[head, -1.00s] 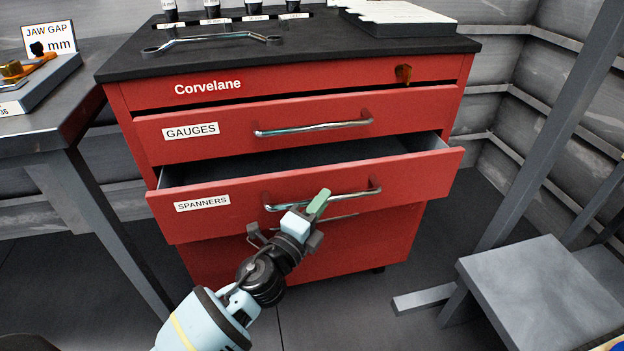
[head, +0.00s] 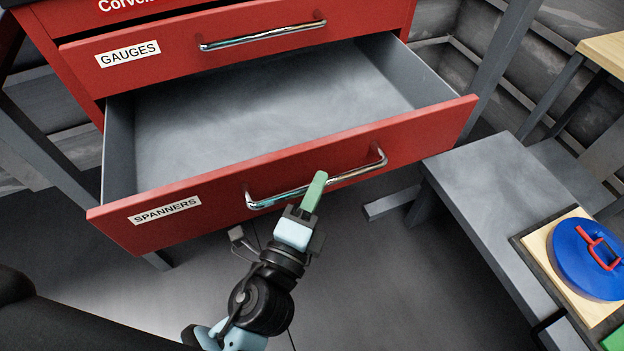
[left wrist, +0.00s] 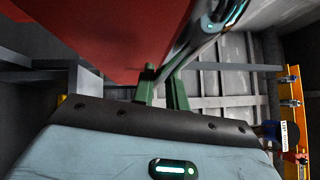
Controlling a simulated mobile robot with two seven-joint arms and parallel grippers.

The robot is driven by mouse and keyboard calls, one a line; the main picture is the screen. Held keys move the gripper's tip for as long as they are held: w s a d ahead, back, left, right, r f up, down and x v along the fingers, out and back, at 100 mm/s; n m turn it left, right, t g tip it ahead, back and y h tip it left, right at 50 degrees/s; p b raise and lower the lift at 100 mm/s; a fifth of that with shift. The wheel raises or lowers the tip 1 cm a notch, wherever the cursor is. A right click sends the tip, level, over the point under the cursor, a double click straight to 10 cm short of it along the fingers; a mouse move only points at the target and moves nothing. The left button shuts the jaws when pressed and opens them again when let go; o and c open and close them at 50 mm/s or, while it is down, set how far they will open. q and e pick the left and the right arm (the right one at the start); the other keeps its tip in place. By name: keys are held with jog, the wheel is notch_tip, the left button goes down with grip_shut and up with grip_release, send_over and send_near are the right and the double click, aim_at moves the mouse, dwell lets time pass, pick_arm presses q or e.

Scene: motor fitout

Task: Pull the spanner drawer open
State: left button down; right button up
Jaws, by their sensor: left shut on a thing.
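The red drawer labelled SPANNERS (head: 225,203) stands wide open in the head view, and its grey inside looks empty. Its chrome bar handle (head: 350,175) runs across the front. My left gripper (head: 314,190), with green fingers, is shut on this handle near its middle. In the left wrist view the green fingers (left wrist: 160,90) meet the chrome handle (left wrist: 196,42), beside the red drawer front (left wrist: 110,35). The exact contact is partly hidden by the fingers. My right gripper does not show.
The GAUGES drawer (head: 190,45) above is slightly ajar or nearly closed. A grey bench (head: 490,190) stands to the right, close to the open drawer's corner. A blue round lid with a red handle (head: 585,262) lies on a board there. Dark floor is clear below the drawer.

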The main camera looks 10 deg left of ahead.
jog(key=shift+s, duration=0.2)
pick_arm(q)
jog(key=c, duration=1.4)
grip_release()
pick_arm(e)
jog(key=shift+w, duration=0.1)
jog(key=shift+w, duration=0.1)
